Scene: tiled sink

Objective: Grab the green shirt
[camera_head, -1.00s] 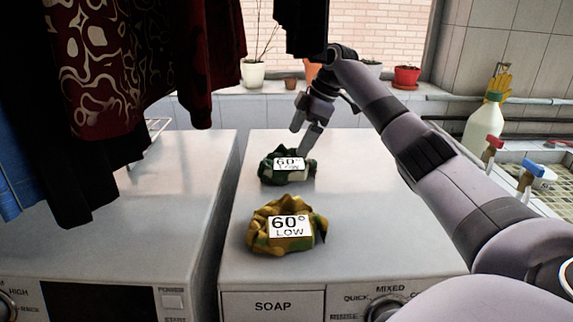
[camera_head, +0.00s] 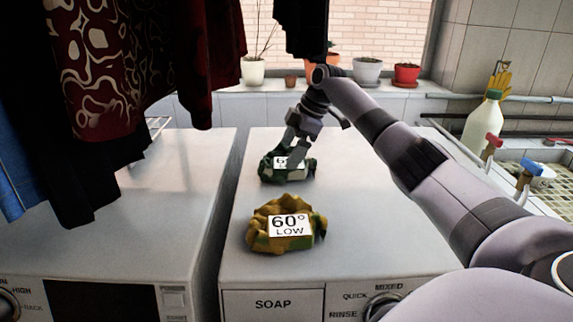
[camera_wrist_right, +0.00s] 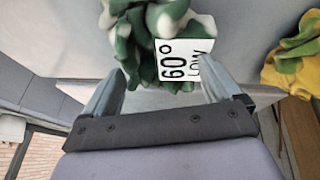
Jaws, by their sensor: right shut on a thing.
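The green shirt (camera_head: 268,172) is a crumpled green and white bundle with a white "60° LOW" label. It lies on top of the right-hand machine, toward the back. My right gripper (camera_head: 296,158) reaches down onto it from behind, its fingers over the label. In the right wrist view the shirt (camera_wrist_right: 128,40) sits between and beyond the two fingertips, and my right gripper (camera_wrist_right: 165,85) is shut on it. The shirt still appears to rest on the machine top. My left gripper is in neither view.
A yellow crumpled garment (camera_head: 262,230) with its own "60° LOW" label lies nearer the front of the same machine (camera_head: 370,225). Dark clothes (camera_head: 85,150) hang at the left. Pots (camera_head: 368,70) line the windowsill. A bottle (camera_head: 483,128) stands by the sink at right.

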